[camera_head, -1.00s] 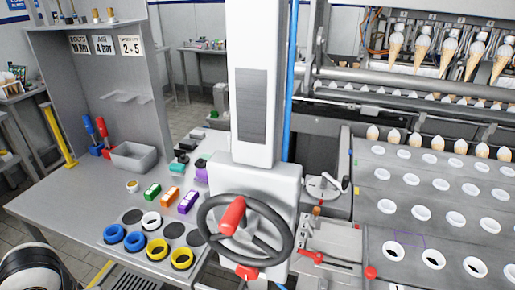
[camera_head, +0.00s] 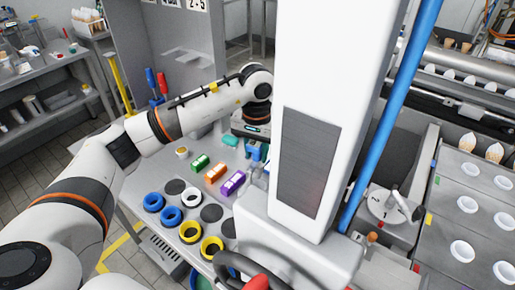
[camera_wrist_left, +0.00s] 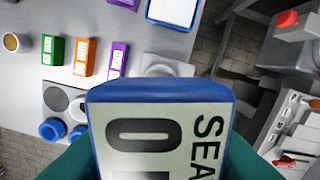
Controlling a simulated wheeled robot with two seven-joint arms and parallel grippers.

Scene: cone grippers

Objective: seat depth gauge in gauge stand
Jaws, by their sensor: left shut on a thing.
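My left gripper (camera_head: 256,150) reaches over the bench beside the white column and points down. In the left wrist view its two teal fingers (camera_wrist_left: 155,160) are shut on a blue-edged block with a pale face, which I take as the depth gauge (camera_wrist_left: 155,125). Its face shows large black print, partly cut off, including "SEA". In the head view the arm and column hide most of it. A pale grey raised piece (camera_wrist_left: 170,65) lies just beyond the held block; I cannot tell whether it is the gauge stand. My right gripper is not in view.
Green (camera_head: 200,162), orange (camera_head: 216,173) and purple (camera_head: 231,183) blocks stand on the bench, with blue (camera_head: 153,202) and yellow (camera_head: 190,231) rings in front. The white column (camera_head: 320,110) and blue pipe (camera_head: 395,110) stand close right of the gripper. A handwheel (camera_head: 250,270) is below.

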